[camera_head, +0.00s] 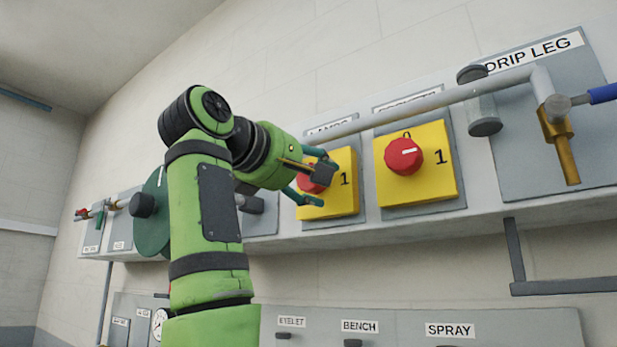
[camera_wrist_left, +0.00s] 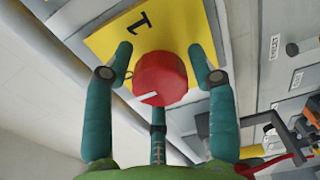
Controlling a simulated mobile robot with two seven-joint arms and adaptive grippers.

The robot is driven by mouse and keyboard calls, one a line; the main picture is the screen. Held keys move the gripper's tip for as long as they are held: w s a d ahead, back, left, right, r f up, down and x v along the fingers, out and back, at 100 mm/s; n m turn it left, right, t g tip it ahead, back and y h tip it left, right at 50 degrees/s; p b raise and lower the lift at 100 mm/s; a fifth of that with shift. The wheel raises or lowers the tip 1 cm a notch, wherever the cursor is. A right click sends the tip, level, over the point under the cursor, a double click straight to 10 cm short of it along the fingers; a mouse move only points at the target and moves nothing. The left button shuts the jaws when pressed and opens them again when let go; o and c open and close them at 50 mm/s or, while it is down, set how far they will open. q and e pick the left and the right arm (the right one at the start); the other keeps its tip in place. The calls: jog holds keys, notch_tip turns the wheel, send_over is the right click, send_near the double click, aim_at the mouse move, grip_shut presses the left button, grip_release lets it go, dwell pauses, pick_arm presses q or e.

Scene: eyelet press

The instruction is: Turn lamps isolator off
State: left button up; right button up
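The lamps isolator is a yellow box (camera_head: 342,185) with a red knob (camera_head: 306,180), under a label partly hidden by a pipe. My left gripper (camera_head: 318,186) is at the front of this box, its fingers spread around the knob. I cannot tell whether any finger touches. The knob's white mark points left and slightly down there, not straight at the printed 1 on the yellow face (camera_wrist_left: 140,22).
A second yellow isolator (camera_head: 430,185) with a red knob (camera_head: 404,156) stands just right. A grey pipe (camera_head: 430,103) slants across above both, toward the drip leg valve (camera_head: 557,125). A lower panel (camera_head: 400,325) carries EYELET, BENCH and SPRAY labels.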

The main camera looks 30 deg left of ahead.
pick_arm(q)
jog(key=shift+w+d, duration=0.15)
jog(key=s+a, duration=0.1)
jog(key=s, duration=1.1)
jog(key=shift+a, duration=0.3)
